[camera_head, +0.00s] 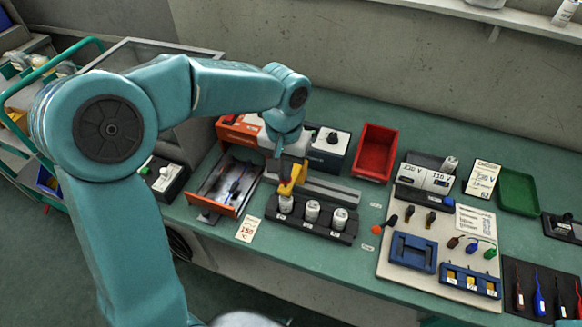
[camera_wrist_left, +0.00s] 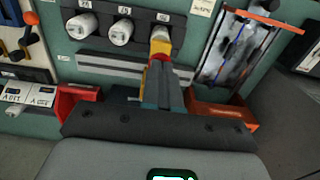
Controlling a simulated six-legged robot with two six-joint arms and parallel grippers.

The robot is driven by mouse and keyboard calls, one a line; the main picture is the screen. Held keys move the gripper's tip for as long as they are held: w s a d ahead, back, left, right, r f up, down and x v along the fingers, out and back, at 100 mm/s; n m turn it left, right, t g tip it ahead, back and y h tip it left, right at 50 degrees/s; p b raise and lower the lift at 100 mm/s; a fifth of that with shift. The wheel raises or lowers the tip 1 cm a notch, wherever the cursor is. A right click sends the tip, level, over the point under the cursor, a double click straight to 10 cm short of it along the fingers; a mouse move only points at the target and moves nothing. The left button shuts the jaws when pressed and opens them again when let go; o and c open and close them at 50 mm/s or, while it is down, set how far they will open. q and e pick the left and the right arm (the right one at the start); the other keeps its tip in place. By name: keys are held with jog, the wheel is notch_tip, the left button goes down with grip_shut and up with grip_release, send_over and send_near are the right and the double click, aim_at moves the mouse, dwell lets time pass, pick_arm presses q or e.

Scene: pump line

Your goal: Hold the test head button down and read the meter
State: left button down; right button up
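My left gripper (camera_head: 288,172) reaches down over the black holder (camera_head: 318,224) of white cylinders. Its fingers (camera_wrist_left: 161,82) are close together on a yellow-and-red piece, which looks like the test head (camera_head: 292,183). In the left wrist view the test head (camera_wrist_left: 160,50) sits against the top of the end white cylinder (camera_wrist_left: 160,33). The fingers hide part of it, and I cannot make out whether its button is pressed. A white panel (camera_head: 426,178) with two windows, perhaps the meter, stands to the right; its figures are too small to read surely. My right gripper is not in view.
A red bin (camera_head: 376,152) stands behind the holder. An open drawer (camera_head: 226,184) with small tools is to its left. A beige board (camera_head: 388,262) with blue holders lies to the right, beside a green tray (camera_head: 518,191). The wall closes off the back.

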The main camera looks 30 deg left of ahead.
pick_arm(q)
jog(key=shift+r+p, duration=2)
jog(key=shift+r, duration=0.8)
